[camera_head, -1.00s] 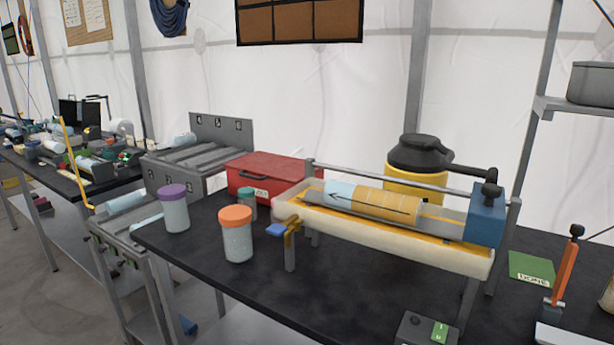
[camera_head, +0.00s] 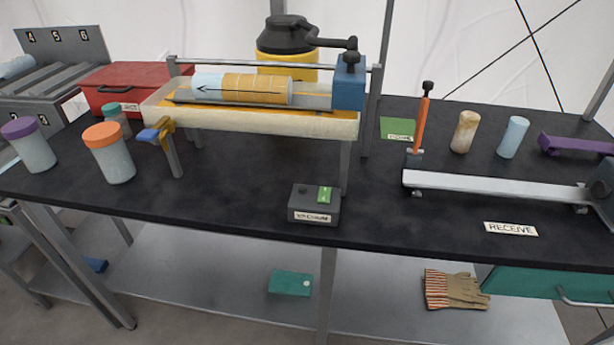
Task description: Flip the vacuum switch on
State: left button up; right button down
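A small grey vacuum box (camera_head: 314,206) stands near the front edge of the black table, at the middle of the head view. Its white front label seems to read VACUUM. On its top are a dark round knob (camera_head: 302,189) and a green switch or plate (camera_head: 324,194); I cannot tell which position the switch is in. Neither of my grippers shows in the head view.
Behind the box stands a cream trough (camera_head: 250,122) on legs with a blue end block (camera_head: 349,84). Lidded jars, one orange-topped (camera_head: 112,155), stand left. A white bar (camera_head: 495,185) lies right. The tabletop (camera_head: 240,190) left of the box is bare.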

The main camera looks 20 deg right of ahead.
aim_at(324, 194)
jog(key=k, duration=1.3)
jog(key=u, duration=0.65)
jog(key=i, duration=1.2)
jog(key=z, duration=0.65)
